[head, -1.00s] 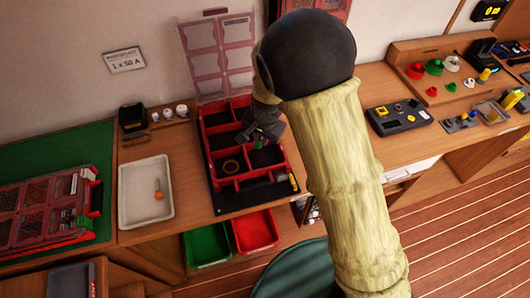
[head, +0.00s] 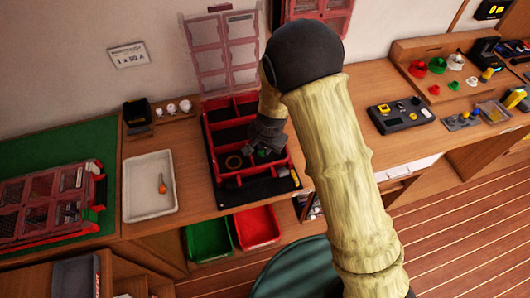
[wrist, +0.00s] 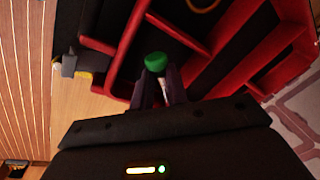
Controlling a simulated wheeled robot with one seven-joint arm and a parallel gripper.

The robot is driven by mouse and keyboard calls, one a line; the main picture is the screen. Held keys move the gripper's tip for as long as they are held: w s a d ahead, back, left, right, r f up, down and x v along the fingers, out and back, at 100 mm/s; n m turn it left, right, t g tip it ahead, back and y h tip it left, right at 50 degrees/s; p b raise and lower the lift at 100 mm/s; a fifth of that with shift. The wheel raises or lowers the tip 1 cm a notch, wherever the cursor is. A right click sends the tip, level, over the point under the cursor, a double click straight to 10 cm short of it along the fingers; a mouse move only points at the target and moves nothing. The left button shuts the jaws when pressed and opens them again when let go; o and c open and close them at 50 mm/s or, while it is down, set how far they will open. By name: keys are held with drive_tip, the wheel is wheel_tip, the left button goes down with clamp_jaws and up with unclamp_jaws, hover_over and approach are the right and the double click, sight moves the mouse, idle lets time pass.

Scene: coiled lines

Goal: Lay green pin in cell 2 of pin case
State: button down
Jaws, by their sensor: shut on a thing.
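The pin case (head: 214,183) is a red case with dark-lined cells, its clear lid raised against the wall. My gripper (head: 262,149) is over the right side of the case in the head view. In the wrist view my gripper (wrist: 165,92) is shut on the green pin (wrist: 155,62), whose round green head shows between the fingers above a pale shaft. The pin also shows as a small green spot in the head view (head: 264,153). The case's red walls (wrist: 130,45) lie below it. I cannot tell the cell numbers or whether the pin touches the floor of a cell.
A ring (head: 233,162) lies in a case cell left of my gripper. A white tray (head: 150,208) with an orange item stands to the left. Green (head: 208,239) and red (head: 257,229) bins sit below the bench front. The raised lid (head: 222,55) stands behind.

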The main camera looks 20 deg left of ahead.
sight(264, 158)
drive_tip(key=shift+s+d+p+x, duration=0.15)
drive_tip(key=shift+x, duration=0.75)
drive_tip(key=shift+s+d+p+x, duration=0.1)
drive_tip(key=shift+s+p+x, duration=0.05)
drive_tip(key=shift+x, duration=0.75)
drive_tip(key=shift+f, duration=0.1)
drive_tip(key=shift+f, duration=0.1)
drive_tip(key=c, duration=1.4)
unclamp_jaws()
drive_tip(key=b+v, duration=0.1)
drive_tip(key=v, duration=1.1)
